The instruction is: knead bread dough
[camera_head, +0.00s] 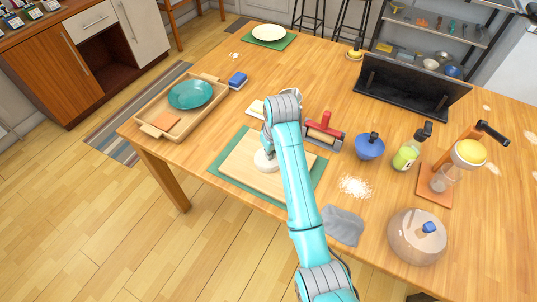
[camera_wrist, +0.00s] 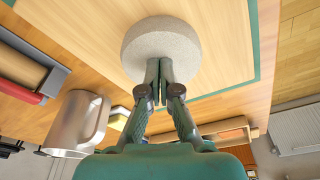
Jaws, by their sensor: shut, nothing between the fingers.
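The bread dough (camera_head: 264,161) is a pale, speckled round lump on a light wooden board (camera_head: 238,160), which lies on a green mat (camera_head: 216,170). My arm hides part of the dough and board in the head view. In the wrist view the dough (camera_wrist: 160,45) is a thick disc near the top middle. My gripper (camera_wrist: 158,64) is shut and empty, with its fingertips together at the dough's edge. They appear to touch it, but I cannot tell how deep they press.
A tray (camera_head: 150,128) with a teal plate (camera_head: 190,95) stands left. A red-handled tool (camera_head: 325,129), blue bowl (camera_head: 370,147), green bottle (camera_head: 408,155) and white powder (camera_head: 355,187) lie right of the board. A grey cloth (camera_head: 342,226) and domed lid (camera_head: 415,238) are nearer.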

